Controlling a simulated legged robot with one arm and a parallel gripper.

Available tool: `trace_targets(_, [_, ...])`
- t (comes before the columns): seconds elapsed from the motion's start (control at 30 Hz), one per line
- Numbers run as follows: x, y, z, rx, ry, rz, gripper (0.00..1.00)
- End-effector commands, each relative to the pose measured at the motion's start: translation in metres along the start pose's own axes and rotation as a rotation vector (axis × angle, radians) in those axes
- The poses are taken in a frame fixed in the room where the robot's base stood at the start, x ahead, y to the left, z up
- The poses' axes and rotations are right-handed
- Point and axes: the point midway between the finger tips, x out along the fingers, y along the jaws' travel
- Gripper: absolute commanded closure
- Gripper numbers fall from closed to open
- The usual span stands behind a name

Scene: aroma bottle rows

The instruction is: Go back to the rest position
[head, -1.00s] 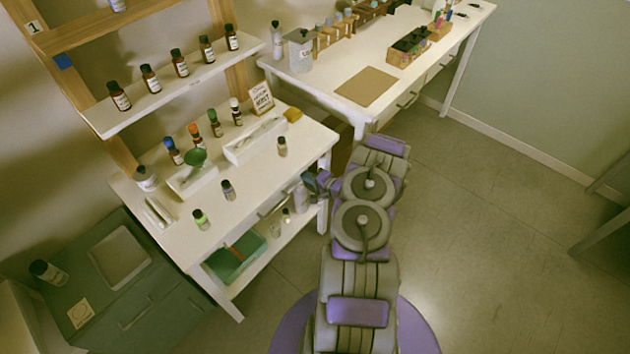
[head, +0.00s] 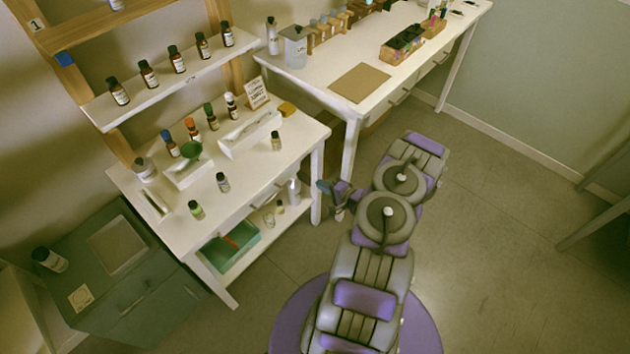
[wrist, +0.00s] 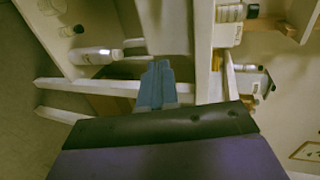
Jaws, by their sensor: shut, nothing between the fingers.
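My gripper (head: 326,187) shows in the head view just right of the white table (head: 290,165) with the bottles, over the floor. In the wrist view its blue fingers (wrist: 158,82) are together with nothing between them. My grey and purple arm reaches up from the bottom of the head view, folded over the floor. No bottle touches the gripper.
Several small bottles, a white tray (head: 252,132) and a sign (head: 257,92) stand on the table. A green bin (head: 230,248) is on its lower shelf. A second white table (head: 300,72) stands behind. The floor (head: 510,230) at right is clear.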

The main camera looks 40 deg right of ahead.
Motion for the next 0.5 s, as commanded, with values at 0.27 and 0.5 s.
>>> trace_targets(0.27, [-0.0088, 0.0005, -0.0004, 0.0, 0.001, 0.0, 1.0])
trace_targets(0.5, [-0.0054, -0.0082, 0.0048, -0.035, 0.002, 0.019, 1.0])
